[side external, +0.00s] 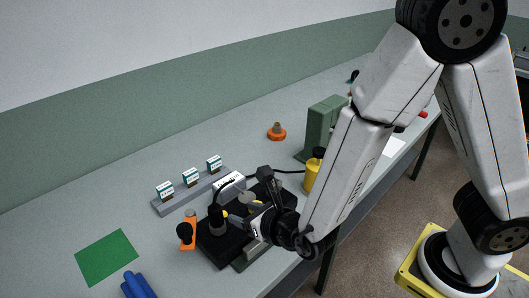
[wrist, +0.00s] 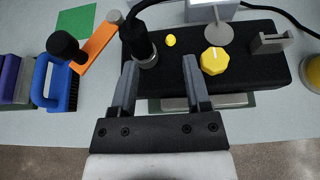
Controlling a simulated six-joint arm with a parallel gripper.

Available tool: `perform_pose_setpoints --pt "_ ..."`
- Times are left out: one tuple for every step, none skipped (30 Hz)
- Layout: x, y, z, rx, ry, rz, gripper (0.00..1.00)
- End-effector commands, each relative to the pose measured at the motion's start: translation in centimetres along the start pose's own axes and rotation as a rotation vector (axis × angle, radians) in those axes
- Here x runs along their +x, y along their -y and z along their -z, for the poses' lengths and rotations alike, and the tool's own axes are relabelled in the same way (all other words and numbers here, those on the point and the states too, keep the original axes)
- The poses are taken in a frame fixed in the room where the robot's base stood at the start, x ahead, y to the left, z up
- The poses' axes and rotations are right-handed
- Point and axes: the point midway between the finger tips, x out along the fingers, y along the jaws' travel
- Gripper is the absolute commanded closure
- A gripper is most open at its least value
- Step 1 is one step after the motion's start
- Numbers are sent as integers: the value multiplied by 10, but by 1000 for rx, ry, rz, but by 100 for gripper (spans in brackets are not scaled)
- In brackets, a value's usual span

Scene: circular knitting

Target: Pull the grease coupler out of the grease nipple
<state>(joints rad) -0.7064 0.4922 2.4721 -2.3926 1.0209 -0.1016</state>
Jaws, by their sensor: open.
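The grease coupler looks to be the black upright cylinder with a silver lower end (wrist: 138,42) on the black machine block (wrist: 260,70). It also shows in the side view (side external: 216,218). A black hose (wrist: 145,6) runs from its top. The grease nipple is not visible; it would be hidden under the coupler. My gripper (wrist: 160,66) is open with nothing between its fingers. In the wrist view the coupler stands just beyond the left fingertip, not centred between the fingers; I cannot tell whether they touch. In the side view my gripper (side external: 238,212) is low over the block.
The block carries a yellow knob (wrist: 214,61), a grey disc (wrist: 218,33) and a grey bracket (wrist: 271,43). An orange lever with a black knob (wrist: 96,45) and a blue brush (wrist: 55,85) lie left. A yellow pot (side external: 312,177) and green box (side external: 325,125) stand behind.

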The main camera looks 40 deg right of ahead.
Motion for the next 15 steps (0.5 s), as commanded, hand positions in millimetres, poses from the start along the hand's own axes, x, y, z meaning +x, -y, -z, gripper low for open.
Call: perform_pose_setpoints --pt "-1 -8 2 -26 5 -35 39" --pt "-2 -12 2 -39 9 -51 39" --pt "-2 -17 3 -53 14 -71 39" --pt "-3 -19 3 -60 17 -82 39" --pt "-3 -21 3 -67 19 -91 39" --pt "-3 -23 3 -72 22 -100 39" --pt "-4 -24 4 -75 22 -104 39" --pt "-4 -24 4 -76 23 -106 39" --pt "-4 -25 4 -77 23 -107 39" --pt "-4 -25 4 -77 23 -107 39" --pt "-3 -25 4 -77 23 -107 39" --pt "-2 -25 3 -76 23 -106 39" --pt "-1 -25 3 -76 23 -105 39" --pt "0 -25 3 -75 23 -105 39" --pt "3 -25 3 -75 23 -104 39"
